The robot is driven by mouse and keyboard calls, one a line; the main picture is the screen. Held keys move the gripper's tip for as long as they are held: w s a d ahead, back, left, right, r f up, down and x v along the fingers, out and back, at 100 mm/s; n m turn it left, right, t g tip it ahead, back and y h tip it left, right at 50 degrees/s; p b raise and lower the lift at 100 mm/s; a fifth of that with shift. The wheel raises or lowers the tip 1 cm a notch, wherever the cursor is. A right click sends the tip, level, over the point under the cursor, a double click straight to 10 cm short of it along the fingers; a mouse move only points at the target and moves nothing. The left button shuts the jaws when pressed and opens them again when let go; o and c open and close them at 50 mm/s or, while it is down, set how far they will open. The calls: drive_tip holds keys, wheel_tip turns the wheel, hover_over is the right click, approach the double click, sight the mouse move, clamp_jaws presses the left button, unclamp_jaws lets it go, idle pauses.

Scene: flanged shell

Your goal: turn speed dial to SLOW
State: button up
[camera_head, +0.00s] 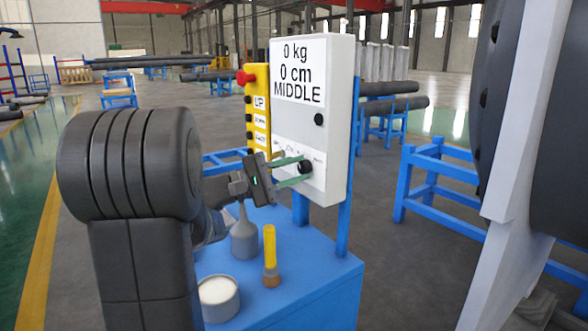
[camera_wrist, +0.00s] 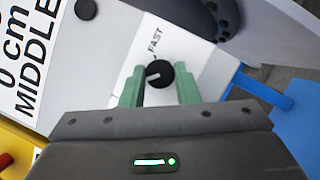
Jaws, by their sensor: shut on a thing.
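The speed dial (camera_head: 306,167) is a small black knob low on the white control panel (camera_head: 332,70). In the wrist view the dial (camera_wrist: 160,74) shows a short white mark on its face, and the word FAST stands beside it. My gripper (camera_head: 298,170) has its green fingers on either side of the dial and is shut on it; it also shows in the wrist view (camera_wrist: 159,84). The panel's display (camera_head: 299,70) reads 0 kg, 0 cm, MIDDLE. The other labels around the dial are too small or hidden to read.
A second black knob (camera_head: 319,119) sits higher on the panel. A yellow button box (camera_head: 258,115) with a red button is at its left. Below, a blue table (camera_head: 300,262) bears a grey funnel-shaped bottle (camera_head: 244,238), a yellow-handled tool (camera_head: 270,247) and a tin (camera_head: 218,296).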

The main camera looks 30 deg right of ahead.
drive_tip(key=shift+f, duration=0.1)
drive_tip(key=o, duration=1)
drive_tip(key=shift+a, duration=0.1)
drive_tip(key=v, duration=1.3)
drive_tip(key=shift+w+a, duration=0.1)
drive_tip(key=shift+a, duration=0.25)
drive_tip(key=x, duration=1.4)
